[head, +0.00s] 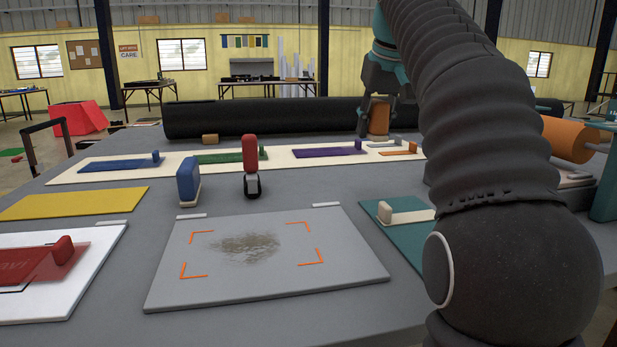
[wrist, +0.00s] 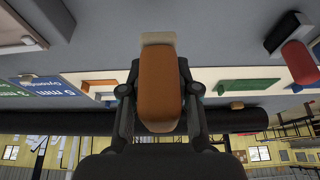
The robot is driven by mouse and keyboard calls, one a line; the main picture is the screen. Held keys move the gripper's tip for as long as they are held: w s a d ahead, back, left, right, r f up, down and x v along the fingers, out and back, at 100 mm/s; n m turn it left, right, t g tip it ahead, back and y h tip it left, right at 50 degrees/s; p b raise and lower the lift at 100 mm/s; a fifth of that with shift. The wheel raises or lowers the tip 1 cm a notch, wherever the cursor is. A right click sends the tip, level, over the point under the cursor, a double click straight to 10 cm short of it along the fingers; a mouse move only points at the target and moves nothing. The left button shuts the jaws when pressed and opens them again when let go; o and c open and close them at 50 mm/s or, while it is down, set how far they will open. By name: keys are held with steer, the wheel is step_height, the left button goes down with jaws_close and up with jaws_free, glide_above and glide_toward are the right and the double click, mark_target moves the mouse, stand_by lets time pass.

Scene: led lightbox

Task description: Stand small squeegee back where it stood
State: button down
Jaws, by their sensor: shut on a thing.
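The small squeegee has an orange handle (wrist: 160,92) and a cream edge (wrist: 158,39). My gripper (wrist: 160,110) is shut on the handle, one finger on each side, with the cream edge pointing away from the palm. In the head view my gripper (head: 378,100) is at the far right-centre, in front of the black roll, and the orange handle (head: 378,118) shows between its fingers. The squeegee's lower end is near the long cream board; I cannot tell whether it touches anything. No mark for where it stood can be made out.
A blue upright tool (head: 188,178) and a red-handled roller (head: 250,160) stand left of centre. A grey panel (head: 350,270) with a smudge lies in front. The cream board (head: 285,168) holds coloured strips. A black roll (head: 270,117) lies behind. A teal plate (head: 400,232) lies right.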

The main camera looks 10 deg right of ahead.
glide_above(313, 184)
steer(key=s, duration=0.1)
step_height(313, 184, down, 7)
steer(key=shift+s+f, duration=0.1)
step_height(313, 184, down, 4)
steer(key=b, duration=0.5)
steer(key=shift+f, duration=0.25)
steer(key=c, duration=0.8)
jaws_free()
steer(key=shift+c, duration=0.2)
steer(key=shift+r, duration=0.5)
steer(key=p+v, duration=0.4)
steer(key=v, duration=0.7)
steer(key=shift+s+r, duration=0.2)
steer(key=shift+r, duration=0.05)
